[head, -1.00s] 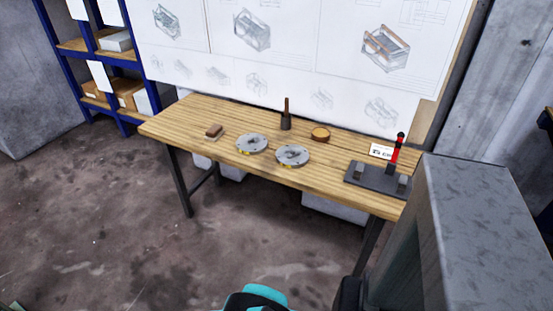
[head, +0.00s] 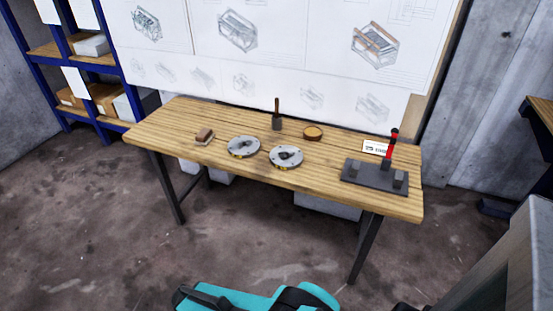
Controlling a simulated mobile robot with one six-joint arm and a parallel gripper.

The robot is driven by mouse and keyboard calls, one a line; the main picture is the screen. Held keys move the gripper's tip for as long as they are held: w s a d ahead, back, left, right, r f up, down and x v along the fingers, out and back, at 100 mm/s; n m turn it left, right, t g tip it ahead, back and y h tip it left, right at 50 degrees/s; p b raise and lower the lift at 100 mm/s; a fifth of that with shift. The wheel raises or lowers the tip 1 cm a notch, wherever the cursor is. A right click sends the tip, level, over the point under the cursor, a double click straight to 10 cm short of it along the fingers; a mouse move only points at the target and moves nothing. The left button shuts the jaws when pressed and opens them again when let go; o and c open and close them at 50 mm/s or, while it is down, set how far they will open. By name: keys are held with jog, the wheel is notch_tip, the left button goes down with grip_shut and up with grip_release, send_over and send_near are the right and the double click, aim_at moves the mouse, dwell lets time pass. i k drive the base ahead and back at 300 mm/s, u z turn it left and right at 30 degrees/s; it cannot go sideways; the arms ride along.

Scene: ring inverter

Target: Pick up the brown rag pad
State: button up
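A small brown block-like pad (head: 204,134) with a paler layer beneath it lies near the left end of the wooden table (head: 170,128); I take it to be the brown rag pad. It is upright on the tabletop with nothing touching it. Part of my turquoise and black arm (head: 262,300) shows at the bottom edge. My gripper's fingers are not in view.
Two grey metal discs (head: 243,147) (head: 286,157) lie right of the pad. Behind them are a dark brush-like tool (head: 277,118) and a round brown dish (head: 313,132). A dark fixture with a red handle (head: 375,175) stands at the right end. Floor before the table is clear.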

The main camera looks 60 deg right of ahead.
aim_at(204, 137)
jog(key=u, duration=0.5)
jog(key=k, duration=0.15)
jog(key=z, duration=2.15)
jog(key=k, duration=0.9)
jog(key=u, duration=0.15)
jog(key=i, duration=0.7)
jog(key=u, duration=0.05)
